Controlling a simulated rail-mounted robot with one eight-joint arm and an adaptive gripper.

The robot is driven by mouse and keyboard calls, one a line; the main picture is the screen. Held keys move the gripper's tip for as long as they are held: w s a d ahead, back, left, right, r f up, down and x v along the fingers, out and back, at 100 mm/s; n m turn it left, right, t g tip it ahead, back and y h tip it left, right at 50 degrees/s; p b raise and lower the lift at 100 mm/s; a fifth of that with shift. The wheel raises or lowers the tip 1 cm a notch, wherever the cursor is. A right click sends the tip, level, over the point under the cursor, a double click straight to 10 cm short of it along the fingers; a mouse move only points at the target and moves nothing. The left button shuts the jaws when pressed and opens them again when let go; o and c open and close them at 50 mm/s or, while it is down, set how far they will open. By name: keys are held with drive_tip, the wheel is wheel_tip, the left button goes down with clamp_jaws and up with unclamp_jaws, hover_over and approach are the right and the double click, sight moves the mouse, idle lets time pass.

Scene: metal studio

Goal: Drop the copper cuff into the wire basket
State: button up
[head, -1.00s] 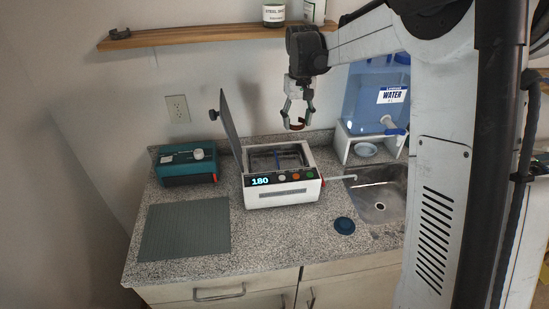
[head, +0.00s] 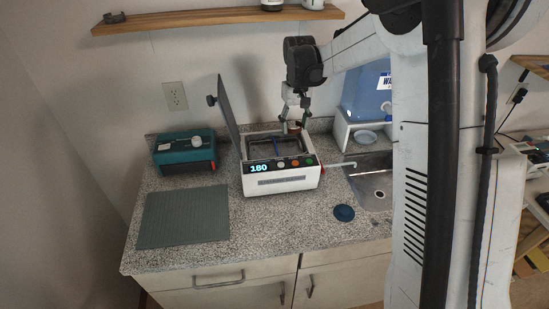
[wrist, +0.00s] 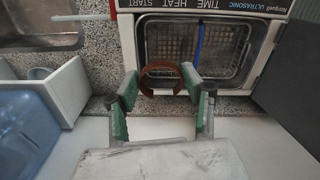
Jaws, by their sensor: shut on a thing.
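My gripper (head: 293,126) is shut on the copper cuff (wrist: 161,70), a reddish-brown open ring held between the green-padded fingertips in the wrist view. In the head view the cuff is small, and my gripper hangs over the back right part of the white ultrasonic cleaner (head: 282,182). The wire basket (wrist: 222,45) sits inside the cleaner's open tank, with a blue strip across it. In the wrist view the cuff overlaps the tank's edge nearest my gripper. I cannot tell its exact height above the basket.
The cleaner's dark lid (head: 229,115) stands open at its left. A teal device (head: 184,152) and a grey mat (head: 183,217) lie further left. The water dispenser (head: 365,100), sink (head: 372,188) and a blue disc (head: 344,212) are at the right.

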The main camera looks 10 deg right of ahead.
drive_tip(key=o, duration=1.1)
wheel_tip(320, 180, up, 12)
drive_tip(key=shift+s, duration=0.1)
